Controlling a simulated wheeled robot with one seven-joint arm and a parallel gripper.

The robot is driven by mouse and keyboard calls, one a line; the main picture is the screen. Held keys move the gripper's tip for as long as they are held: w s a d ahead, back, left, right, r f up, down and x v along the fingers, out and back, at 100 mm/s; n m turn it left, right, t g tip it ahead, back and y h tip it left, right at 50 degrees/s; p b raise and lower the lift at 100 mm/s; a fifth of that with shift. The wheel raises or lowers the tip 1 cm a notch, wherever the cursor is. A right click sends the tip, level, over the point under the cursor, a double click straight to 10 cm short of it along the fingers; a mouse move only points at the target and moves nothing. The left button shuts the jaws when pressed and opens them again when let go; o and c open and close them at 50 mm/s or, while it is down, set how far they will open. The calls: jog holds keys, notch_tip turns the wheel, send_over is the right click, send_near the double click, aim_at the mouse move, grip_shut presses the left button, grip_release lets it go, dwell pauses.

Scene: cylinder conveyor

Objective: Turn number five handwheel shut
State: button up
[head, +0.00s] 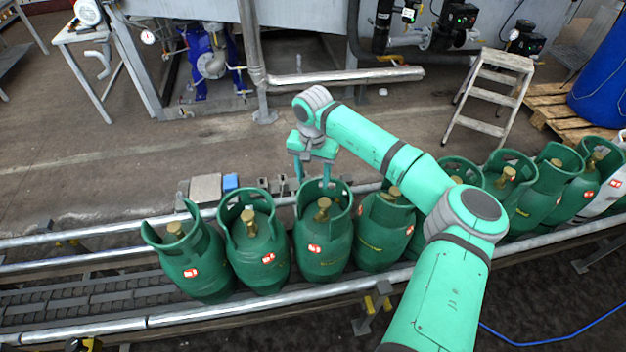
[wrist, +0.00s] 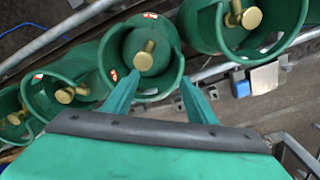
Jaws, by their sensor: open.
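Green gas cylinders stand in a row, each with a brass valve and handwheel inside its collar. I cannot tell which is number five; no numbers are readable. My gripper (head: 313,170) is open, pointing down above the far rim of the third cylinder from the left (head: 322,246). In the wrist view, one cylinder (wrist: 118,45) lies just ahead of the gripper (wrist: 148,80), its brass handwheel (wrist: 144,60) between the finger directions. The fingers look empty and apart from the handwheel. Neighbouring handwheels show at right (wrist: 251,17) and left (wrist: 66,95).
The cylinders stand close together on a conveyor between metal rails (head: 250,306). My arm hides part of the row right of the middle. A blue block (head: 231,182) and grey block (head: 205,188) lie beyond the far rail. A step stool (head: 491,92) stands behind.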

jog(key=shift+s+r, duration=0.1)
jog(key=shift+r, duration=2)
notch_tip(320, 180, up, 11)
jog(key=shift+f, duration=0.2)
jog(key=m, duration=0.3)
send_over(324, 203)
notch_tip(324, 203, down, 14)
notch_tip(324, 203, down, 10)
jog(key=shift+s+f, duration=0.1)
jog(key=shift+f, duration=0.1)
jog(key=c, duration=1.1)
